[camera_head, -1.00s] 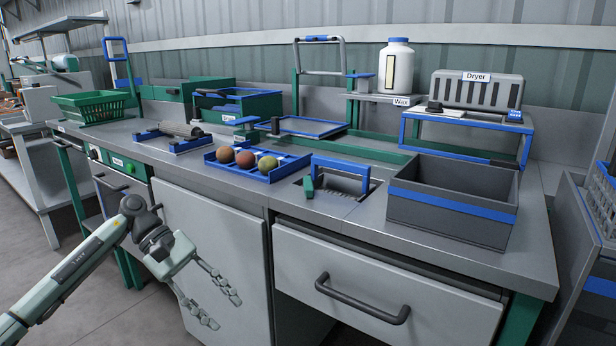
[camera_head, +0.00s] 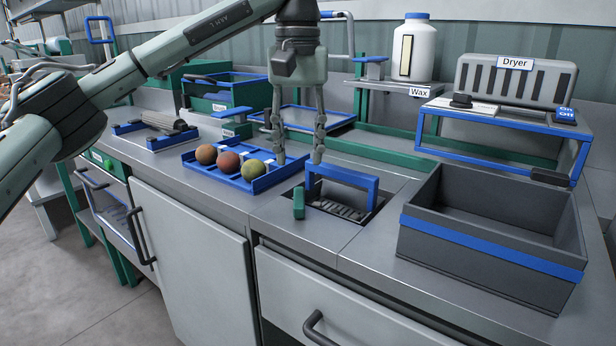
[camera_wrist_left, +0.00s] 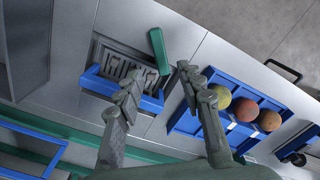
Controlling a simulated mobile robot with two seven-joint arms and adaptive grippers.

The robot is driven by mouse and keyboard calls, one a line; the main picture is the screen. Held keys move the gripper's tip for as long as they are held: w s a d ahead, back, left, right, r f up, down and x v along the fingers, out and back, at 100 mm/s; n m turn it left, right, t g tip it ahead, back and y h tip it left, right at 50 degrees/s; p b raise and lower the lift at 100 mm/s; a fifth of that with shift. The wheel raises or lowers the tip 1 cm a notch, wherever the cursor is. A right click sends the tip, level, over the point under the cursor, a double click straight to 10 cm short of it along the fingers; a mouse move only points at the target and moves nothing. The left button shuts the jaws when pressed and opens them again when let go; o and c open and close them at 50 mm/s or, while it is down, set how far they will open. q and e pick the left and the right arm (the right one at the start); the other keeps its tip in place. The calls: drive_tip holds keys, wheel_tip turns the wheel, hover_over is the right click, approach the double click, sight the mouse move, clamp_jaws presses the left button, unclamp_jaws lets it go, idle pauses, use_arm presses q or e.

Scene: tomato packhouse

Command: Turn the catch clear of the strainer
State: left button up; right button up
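The strainer (camera_head: 340,209) is a slatted grate set in a recess in the steel worktop, with a blue arched handle (camera_head: 343,175) over it. The catch (camera_head: 299,203) is a small green bar at the recess's left side. My left gripper (camera_head: 299,159) is open and empty, pointing down above the worktop behind the catch and near the handle. Its fingers (camera_wrist_left: 156,84) show in the left wrist view, apart from the catch. My right gripper is not in view.
A blue tray (camera_head: 217,178) with three tomatoes stands just left of the strainer. A grey crate with a blue band (camera_head: 485,249) stands to the right. Behind are a wax bottle (camera_head: 413,50) on a shelf and a dryer (camera_head: 513,80) on a blue-framed stand.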

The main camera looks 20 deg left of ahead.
sight(299, 196)
use_arm(q)
wheel_tip(299, 196, down, 2)
drive_tip(key=shift+s+f, duration=0.1)
drive_tip(key=shift+s, duration=0.05)
wheel_tip(299, 196, down, 5)
drive_tip(key=shift+s+r+b, duration=0.1)
drive_tip(key=shift+r+b, duration=0.05)
drive_tip(key=shift+b, duration=0.2)
drive_tip(key=shift+f, duration=0.35)
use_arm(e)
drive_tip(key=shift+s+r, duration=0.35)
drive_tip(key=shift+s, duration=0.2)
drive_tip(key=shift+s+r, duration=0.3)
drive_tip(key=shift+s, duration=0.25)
use_arm(q)
drive_tip(key=shift+c, duration=0.5)
clamp_jaws()
